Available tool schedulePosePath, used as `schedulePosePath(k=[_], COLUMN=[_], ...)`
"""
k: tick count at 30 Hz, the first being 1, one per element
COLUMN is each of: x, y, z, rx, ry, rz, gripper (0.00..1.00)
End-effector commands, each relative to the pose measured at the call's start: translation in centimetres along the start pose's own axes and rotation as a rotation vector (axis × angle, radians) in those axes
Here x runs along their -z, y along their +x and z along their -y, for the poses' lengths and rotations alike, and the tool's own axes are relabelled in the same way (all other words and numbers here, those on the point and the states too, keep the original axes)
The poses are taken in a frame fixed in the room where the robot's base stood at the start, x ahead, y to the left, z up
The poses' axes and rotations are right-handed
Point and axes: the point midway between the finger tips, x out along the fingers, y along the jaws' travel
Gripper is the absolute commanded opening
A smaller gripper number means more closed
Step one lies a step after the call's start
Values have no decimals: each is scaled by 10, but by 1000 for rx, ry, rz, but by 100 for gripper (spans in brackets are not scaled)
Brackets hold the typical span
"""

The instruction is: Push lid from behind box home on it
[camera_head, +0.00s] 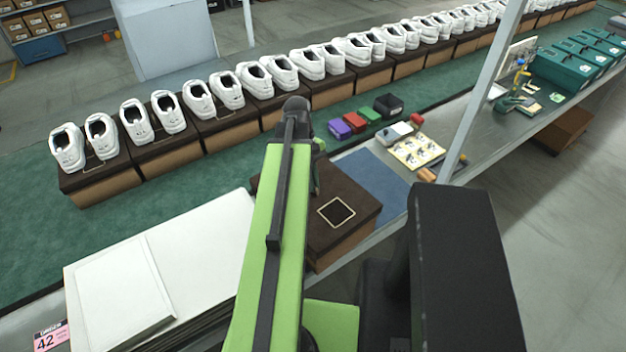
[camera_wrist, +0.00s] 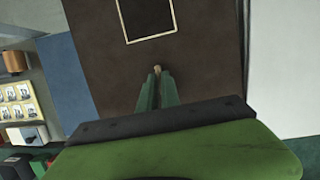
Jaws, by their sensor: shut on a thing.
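The dark brown lid (camera_head: 358,207), with a pale square outline, lies over the brown shoe box (camera_head: 345,248) on the bench. The lid's left part is hidden behind my arm, so I cannot tell whether it sits fully down. In the wrist view the lid (camera_wrist: 205,65) fills the middle. My gripper (camera_wrist: 157,75) is over the lid, its green fingers close together on a small tan thing (camera_wrist: 157,69) at their tips, beside the square outline. In the head view my gripper (camera_head: 316,180) shows only partly beside the arm, at the box's far side.
A blue mat (camera_head: 372,178) lies right of the box, with a tray of small parts (camera_head: 417,151) beyond it. White sheets (camera_head: 190,240) lie on the left. A row of white shoes (camera_head: 200,98) on boxes lines the green belt behind. A grey post (camera_head: 485,90) stands right.

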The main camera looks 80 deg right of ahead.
Motion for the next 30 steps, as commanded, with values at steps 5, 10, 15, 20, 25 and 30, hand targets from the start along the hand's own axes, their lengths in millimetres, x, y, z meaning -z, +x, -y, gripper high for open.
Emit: schedulePosePath(k=[5,10,15,20,25,30], x=[1,2,3,4,4,4], y=[4,8,11,14,15,15], z=[0,0,0,0,0,0], rx=[0,0,0,0,0,0], ry=[0,0,0,-1,-1,-1], rz=[0,0,0,0,0,0], gripper=[0,0,0,0,0,8])
